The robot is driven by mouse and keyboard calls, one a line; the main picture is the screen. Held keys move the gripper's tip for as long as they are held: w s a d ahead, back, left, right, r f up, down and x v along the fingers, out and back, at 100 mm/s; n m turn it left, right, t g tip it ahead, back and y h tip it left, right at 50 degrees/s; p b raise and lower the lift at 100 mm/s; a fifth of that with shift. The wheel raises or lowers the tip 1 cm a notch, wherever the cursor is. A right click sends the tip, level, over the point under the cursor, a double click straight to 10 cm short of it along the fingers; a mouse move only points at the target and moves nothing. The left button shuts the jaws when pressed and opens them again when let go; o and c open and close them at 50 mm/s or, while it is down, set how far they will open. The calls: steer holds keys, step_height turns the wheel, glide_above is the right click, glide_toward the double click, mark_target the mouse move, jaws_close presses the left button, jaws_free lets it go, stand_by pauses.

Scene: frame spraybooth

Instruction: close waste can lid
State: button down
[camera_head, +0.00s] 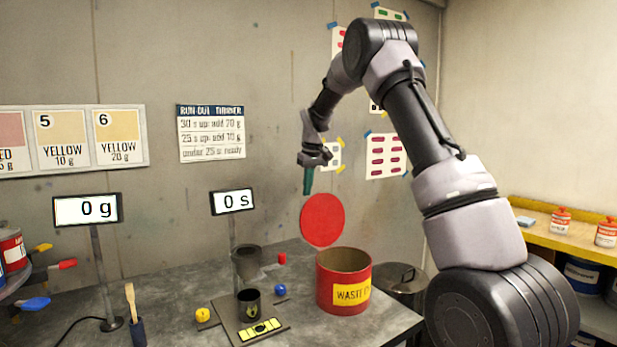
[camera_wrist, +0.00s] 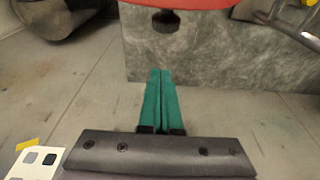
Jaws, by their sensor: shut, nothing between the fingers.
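The waste can (camera_head: 343,299) is a red cylinder with a yellow label, standing at the right front part of the grey bench. Its round red lid (camera_head: 322,220) stands raised, open, above the can's left rear side. My gripper (camera_head: 308,182) is above the lid's top edge, with its green fingers pointing down, shut and empty. In the wrist view the shut green fingers (camera_wrist: 160,100) show below a red edge, likely the lid (camera_wrist: 185,3), with a gap between them. The can's inside is mostly hidden.
A dark cup (camera_head: 249,305), a level (camera_head: 262,329), a blue ball (camera_head: 280,290) and a yellow ball (camera_head: 202,314) are left of the can. A lidded metal pot (camera_head: 400,280) stands behind right. Display posts (camera_head: 232,202) rise at left.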

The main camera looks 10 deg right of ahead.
steer(key=shift+s+d+f, duration=0.35)
steer(key=shift+s+f, duration=0.2)
steer(key=shift+s, duration=0.25)
steer(key=shift+s+d+f, duration=0.3)
steer(key=shift+s+f, duration=0.2)
steer(key=shift+s, duration=0.3)
